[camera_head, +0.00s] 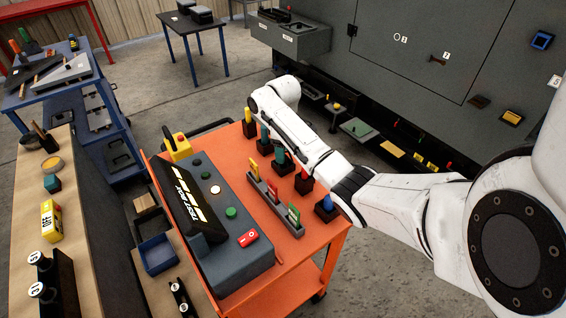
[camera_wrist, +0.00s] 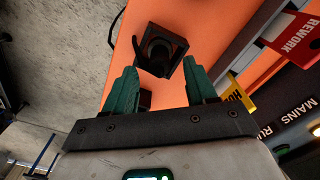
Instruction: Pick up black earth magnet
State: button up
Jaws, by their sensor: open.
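A black magnet (camera_wrist: 159,50) stands in a square black holder on the orange cart top. In the wrist view it lies ahead of my gripper (camera_wrist: 159,65), roughly between the tips of its two green fingers. The fingers are apart and hold nothing; whether they touch the magnet cannot be told.
Other coloured pieces stand in black holders beside my arm, including a red one (camera_head: 303,182) and a blue one (camera_head: 327,203). A rack of coloured tags (camera_head: 272,195) and a grey test box (camera_head: 232,250) share the cart. The grey enclosure (camera_head: 430,60) rises behind.

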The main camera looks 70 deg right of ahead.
jog(key=shift+s+f, duration=0.1)
jog(key=shift+f, duration=1.1)
jog(key=shift+c, duration=0.5)
grip_shut()
